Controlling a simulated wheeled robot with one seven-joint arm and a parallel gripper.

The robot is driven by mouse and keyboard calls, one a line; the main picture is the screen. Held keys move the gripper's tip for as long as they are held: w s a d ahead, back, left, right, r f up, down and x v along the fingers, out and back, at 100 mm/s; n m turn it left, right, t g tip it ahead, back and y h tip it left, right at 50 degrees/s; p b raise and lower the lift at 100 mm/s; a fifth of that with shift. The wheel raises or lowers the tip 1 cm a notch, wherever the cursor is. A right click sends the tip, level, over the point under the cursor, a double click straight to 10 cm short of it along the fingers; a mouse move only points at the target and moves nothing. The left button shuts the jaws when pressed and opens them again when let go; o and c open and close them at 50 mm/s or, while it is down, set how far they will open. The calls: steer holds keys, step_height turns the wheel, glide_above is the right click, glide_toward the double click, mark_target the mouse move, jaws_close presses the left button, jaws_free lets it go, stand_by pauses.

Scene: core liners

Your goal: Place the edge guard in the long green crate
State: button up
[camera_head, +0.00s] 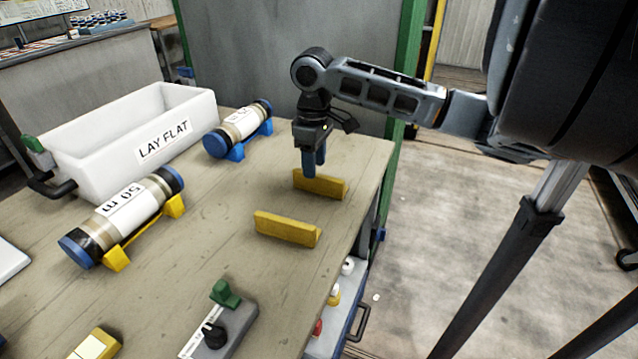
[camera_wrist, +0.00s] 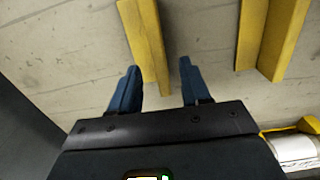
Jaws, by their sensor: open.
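Two yellow angle-shaped bars that look like edge guards lie on the table. The far one (camera_head: 331,187) is directly below my gripper (camera_head: 314,172); the near one (camera_head: 287,229) lies apart from it, toward the front. In the wrist view my gripper (camera_wrist: 158,74) is open, with the end of one yellow bar (camera_wrist: 145,42) showing between its blue fingers, closer to the left finger. I cannot tell whether a finger touches it. The other bar (camera_wrist: 268,38) is at upper right there. No long green crate is in view.
A white crate (camera_head: 110,165) marked LAY FLAT stands at the back left. Liner tubes lie on a blue cradle (camera_head: 238,150) and a yellow cradle (camera_head: 116,259). A grey box with a black knob (camera_head: 214,335) is in front. The table's right edge is near the bars.

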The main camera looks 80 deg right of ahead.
mark_target(321, 180)
steer(key=shift+w+d+f, duration=0.15)
steer(key=shift+f, duration=2.05)
jaws_close()
